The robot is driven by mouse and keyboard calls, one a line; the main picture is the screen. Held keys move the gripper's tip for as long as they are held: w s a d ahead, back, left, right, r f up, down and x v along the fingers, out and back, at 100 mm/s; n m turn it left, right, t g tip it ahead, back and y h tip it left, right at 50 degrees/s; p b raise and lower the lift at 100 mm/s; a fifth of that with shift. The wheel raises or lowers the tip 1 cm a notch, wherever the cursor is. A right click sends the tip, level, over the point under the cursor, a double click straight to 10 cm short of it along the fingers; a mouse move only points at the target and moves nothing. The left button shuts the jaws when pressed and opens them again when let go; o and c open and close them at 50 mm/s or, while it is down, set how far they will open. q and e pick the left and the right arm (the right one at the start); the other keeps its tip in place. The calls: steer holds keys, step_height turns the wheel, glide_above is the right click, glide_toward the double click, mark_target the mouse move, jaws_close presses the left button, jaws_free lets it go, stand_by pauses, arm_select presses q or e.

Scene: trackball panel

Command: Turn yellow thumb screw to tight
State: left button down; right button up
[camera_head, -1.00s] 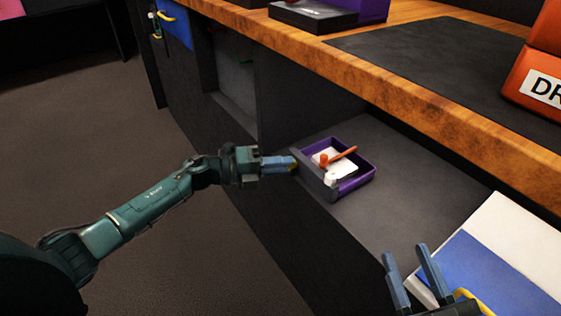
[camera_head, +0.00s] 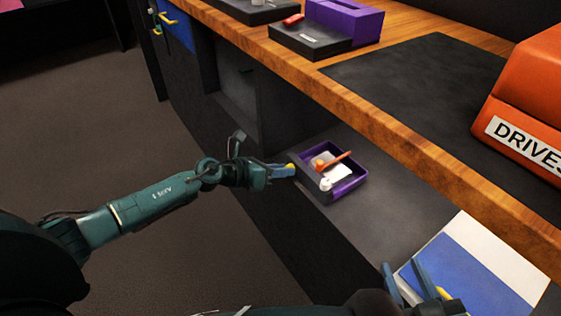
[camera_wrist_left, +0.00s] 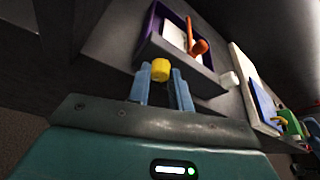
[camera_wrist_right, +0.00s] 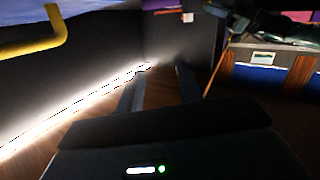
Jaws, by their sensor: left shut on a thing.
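The trackball panel is a purple-rimmed tray (camera_head: 352,185) with a dark front wall on the grey shelf. A white plate (camera_head: 335,168) with an orange lever (camera_head: 334,160) lies inside it. The yellow thumb screw (camera_wrist_left: 161,69) is on the tray's front side, and in the head view it shows as a small yellow spot (camera_head: 290,167). My left gripper (camera_head: 287,170) is shut on the screw, its blue fingers on both sides of it in the left wrist view (camera_wrist_left: 161,80). My right gripper (camera_head: 412,281) is open and empty at the lower right, near a blue and white panel.
The blue and white panel (camera_head: 472,272) lies on the shelf at lower right. A wooden worktop edge (camera_head: 400,138) runs above the shelf. An orange box marked DRIVES (camera_head: 520,140) and a purple box (camera_head: 345,22) stand on the worktop. The shelf between the tray and panel is clear.

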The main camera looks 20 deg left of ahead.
arm_select(q)
steer(key=shift+s+d+m+t+y+p, duration=0.1)
steer(key=shift+m+t+y+p, duration=0.35)
steer(key=shift+m+p, duration=0.7)
steer(key=shift+s+d+m+t+y+p, duration=0.1)
steer(key=shift+m+t+y+p, duration=0.4)
steer(key=shift+p, duration=0.95)
arm_select(e)
steer(key=shift+s+d+r+m+g+h, duration=0.15)
steer(key=shift+s+d+r+m+g, duration=0.15)
steer(key=shift+r, duration=0.2)
steer(key=shift+s+d+r+m+g+h, duration=0.2)
steer(key=shift+s+r+m+g, duration=0.1)
steer(key=shift+r, duration=0.25)
steer(key=shift+s+d+r+m+g+h, duration=0.15)
steer(key=shift+s+d+r+m+g, duration=0.15)
steer(key=shift+r, duration=0.2)
arm_select(q)
steer(key=shift+m, duration=0.25)
steer(key=c, duration=1.5)
jaws_free()
steer(key=shift+w, duration=0.1)
steer(key=shift+c, duration=0.2)
arm_select(e)
steer(key=shift+w, duration=0.1)
